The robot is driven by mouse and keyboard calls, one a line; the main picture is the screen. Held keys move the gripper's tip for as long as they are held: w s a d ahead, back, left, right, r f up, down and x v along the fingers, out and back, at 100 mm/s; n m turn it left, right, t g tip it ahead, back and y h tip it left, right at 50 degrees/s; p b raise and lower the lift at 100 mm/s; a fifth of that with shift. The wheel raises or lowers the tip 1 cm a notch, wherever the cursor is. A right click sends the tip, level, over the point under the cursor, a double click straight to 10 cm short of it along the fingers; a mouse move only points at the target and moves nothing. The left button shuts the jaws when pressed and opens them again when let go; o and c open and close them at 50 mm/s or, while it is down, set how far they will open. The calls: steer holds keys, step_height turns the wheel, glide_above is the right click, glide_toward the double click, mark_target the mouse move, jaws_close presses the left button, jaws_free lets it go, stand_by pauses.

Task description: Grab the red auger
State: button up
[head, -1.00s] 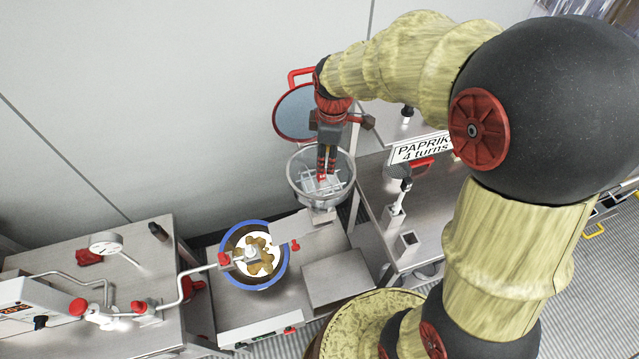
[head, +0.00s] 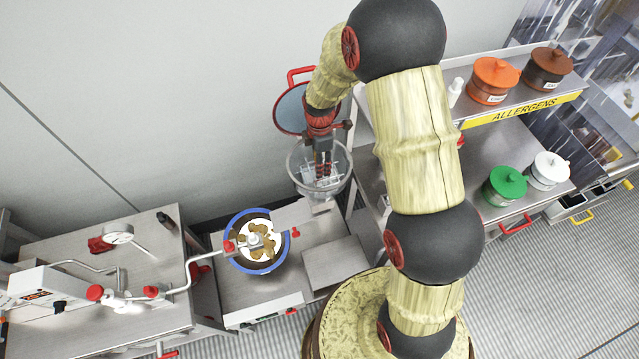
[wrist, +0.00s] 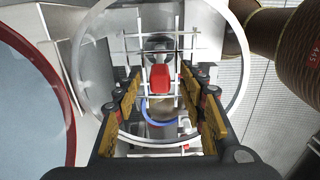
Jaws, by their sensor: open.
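My gripper (head: 323,168) points down into the clear round hopper (head: 296,178). In the wrist view its two fingers (wrist: 168,105) stand apart, on either side of a red block-like part (wrist: 160,78). This red part looks like the top of the auger. It lies beyond the fingertips, over a white wire grid (wrist: 134,42), and nothing is held. The hopper's clear rim (wrist: 243,85) surrounds the fingers in the wrist view. In the head view I cannot tell the auger apart from the fingers, and its lower part is hidden.
A round red-rimmed lid (head: 292,108) stands open behind the hopper. A blue-rimmed drum (head: 262,268) with a crank sits front left. Orange (head: 493,84), brown (head: 548,70), green (head: 505,186) and white (head: 549,171) pots stand on the right shelves.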

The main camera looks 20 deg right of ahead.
steer(key=shift+f, duration=0.75)
steer(key=shift+c, duration=0.3)
jaws_close()
